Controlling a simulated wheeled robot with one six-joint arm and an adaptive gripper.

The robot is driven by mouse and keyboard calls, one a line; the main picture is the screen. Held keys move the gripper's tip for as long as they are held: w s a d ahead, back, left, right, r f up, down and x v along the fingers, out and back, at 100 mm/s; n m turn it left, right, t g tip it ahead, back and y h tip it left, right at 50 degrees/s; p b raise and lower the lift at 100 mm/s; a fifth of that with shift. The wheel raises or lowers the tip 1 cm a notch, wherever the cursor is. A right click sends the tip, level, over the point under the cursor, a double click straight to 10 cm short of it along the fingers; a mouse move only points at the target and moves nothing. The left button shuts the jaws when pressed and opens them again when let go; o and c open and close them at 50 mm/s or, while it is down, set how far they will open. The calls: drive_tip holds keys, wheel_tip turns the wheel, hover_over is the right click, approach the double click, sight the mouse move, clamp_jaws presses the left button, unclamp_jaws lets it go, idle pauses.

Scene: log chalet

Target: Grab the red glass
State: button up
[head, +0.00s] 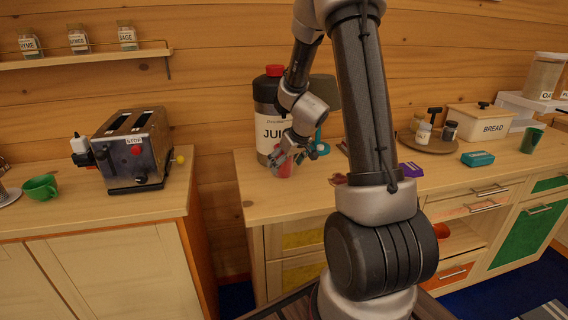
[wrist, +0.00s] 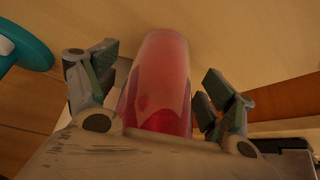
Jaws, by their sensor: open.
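The red glass (head: 284,166) stands on the wooden counter in front of the juice container, partly hidden by my gripper in the head view. In the wrist view the red glass (wrist: 160,82) is translucent pink-red and sits between my two fingers, its lower part in the picture cut off by the gripper body. My gripper (head: 285,157) is open around the glass. In the wrist view my gripper (wrist: 165,85) has a finger on each side, with a visible gap on the right and a narrow one on the left.
A dark juice container (head: 268,108) with a red lid stands right behind the glass. A teal object (head: 319,142) is close to its right; a teal curved part (wrist: 30,45) shows in the wrist view. A purple box (head: 410,170) lies farther right. The counter's left front is clear.

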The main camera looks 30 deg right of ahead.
drive_tip(key=c, duration=1.4)
